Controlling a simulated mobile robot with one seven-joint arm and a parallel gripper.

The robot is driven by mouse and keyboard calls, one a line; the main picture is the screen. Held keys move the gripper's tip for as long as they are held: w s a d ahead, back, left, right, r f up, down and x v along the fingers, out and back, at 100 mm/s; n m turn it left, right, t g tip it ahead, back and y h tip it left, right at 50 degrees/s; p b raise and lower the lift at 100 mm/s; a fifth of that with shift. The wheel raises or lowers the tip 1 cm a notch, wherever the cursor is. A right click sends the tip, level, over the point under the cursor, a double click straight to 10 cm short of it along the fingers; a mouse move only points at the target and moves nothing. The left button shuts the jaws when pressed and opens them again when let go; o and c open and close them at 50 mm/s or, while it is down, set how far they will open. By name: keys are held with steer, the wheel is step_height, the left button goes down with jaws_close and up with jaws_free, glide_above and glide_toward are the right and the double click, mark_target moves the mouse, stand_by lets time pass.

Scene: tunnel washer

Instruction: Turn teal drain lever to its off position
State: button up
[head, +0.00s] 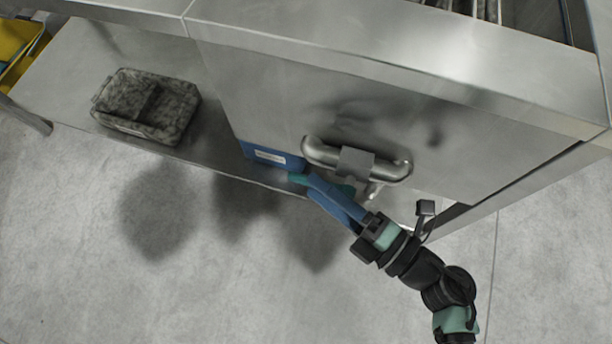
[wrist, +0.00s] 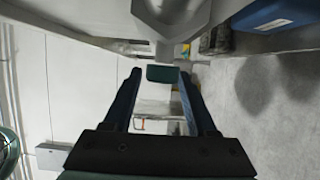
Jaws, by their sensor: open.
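The teal drain lever (head: 347,188) sits low on the front of the steel machine, under a thick pipe bend, and my fingers partly cover it. In the wrist view the lever's teal end (wrist: 162,74) shows as a small block between my two fingertips, with a narrow gap on each side. My gripper (head: 318,186) has long blue fingers reaching up and left to the lever. In the wrist view my gripper (wrist: 161,76) is open, with nothing gripped. The lever's pivot is hidden.
A steel pipe bend (head: 325,153) with a grey bracket juts out just above my fingers. A blue box with a white label (head: 270,157) is left of the lever. A grey mottled bin (head: 170,125) stands on the ledge further left. The floor in front is clear.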

steer(key=shift+x, duration=1.8)
jaws_close()
steer(key=shift+d, duration=0.1)
